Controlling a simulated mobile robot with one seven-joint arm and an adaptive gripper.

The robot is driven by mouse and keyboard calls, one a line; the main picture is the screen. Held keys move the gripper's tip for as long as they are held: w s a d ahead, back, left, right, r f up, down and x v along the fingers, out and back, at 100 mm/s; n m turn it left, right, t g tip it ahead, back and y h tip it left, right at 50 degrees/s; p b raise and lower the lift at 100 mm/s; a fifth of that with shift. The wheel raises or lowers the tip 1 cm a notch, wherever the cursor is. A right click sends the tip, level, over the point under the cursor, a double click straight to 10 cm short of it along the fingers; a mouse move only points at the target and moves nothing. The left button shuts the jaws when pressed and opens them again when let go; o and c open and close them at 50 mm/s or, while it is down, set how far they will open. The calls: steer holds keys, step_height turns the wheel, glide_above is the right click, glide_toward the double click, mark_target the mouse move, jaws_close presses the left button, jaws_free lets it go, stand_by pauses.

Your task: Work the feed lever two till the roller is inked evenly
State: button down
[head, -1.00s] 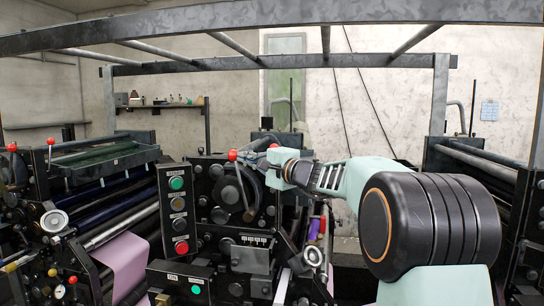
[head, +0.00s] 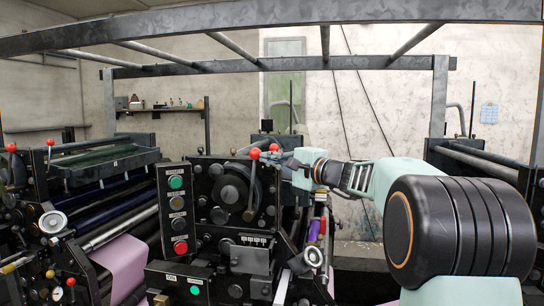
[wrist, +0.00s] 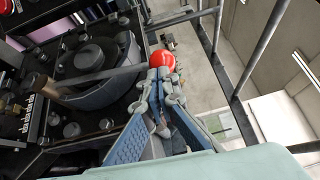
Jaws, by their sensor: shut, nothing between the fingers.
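The feed lever's red ball knob (head: 255,153) stands above a round dark hub (head: 232,192) on the press's middle panel. A second red knob (head: 274,147) is just right of it, close to my gripper (head: 285,159). In the wrist view my gripper (wrist: 161,78) is shut and empty, its tips right against or just short of a red knob (wrist: 161,62). A grey bar (wrist: 110,79) runs from that knob across the hub. I cannot tell whether they touch. No lever number is readable. The inked roller's surface is not clearly visible.
A button panel with a green button (head: 175,182) and a red button (head: 181,247) stands left of the hub. Pink paper (head: 121,262) hangs at the left press. A steel overhead frame (head: 300,60) spans the room. Another press stands at the right.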

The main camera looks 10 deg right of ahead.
steer(key=shift+s+d+f+b, duration=0.1)
steer(key=shift+s+d+b, duration=0.25)
steer(key=shift+d, duration=0.8)
steer(key=shift+s+d+b, duration=0.1)
steer(key=shift+s+d, duration=0.4)
steer(key=shift+d, duration=0.6)
steer(key=shift+a, duration=0.15)
steer(key=w+a+b, duration=0.2)
steer(key=w+a, duration=0.2)
steer(key=a, duration=0.6)
steer(key=shift+a+r, duration=0.2)
steer(key=shift+r, duration=0.05)
steer(key=shift+d, duration=0.1)
steer(key=s+d+b, duration=0.3)
steer(key=s+d, duration=0.1)
steer(key=d, duration=0.6)
steer(key=shift+d+f, duration=0.25)
stand_by(0.6)
stand_by(0.3)
steer(key=shift+s+d+r+p, duration=0.2)
steer(key=shift+s+d+r, duration=0.1)
steer(key=shift+d, duration=0.5)
steer(key=shift+s+d+r+p, duration=0.2)
steer(key=shift+s+d+r, duration=0.1)
steer(key=shift+d, duration=0.45)
steer(key=shift+s+d+r+p, duration=0.2)
steer(key=shift+s+d+r, duration=0.1)
steer(key=shift+d, duration=0.5)
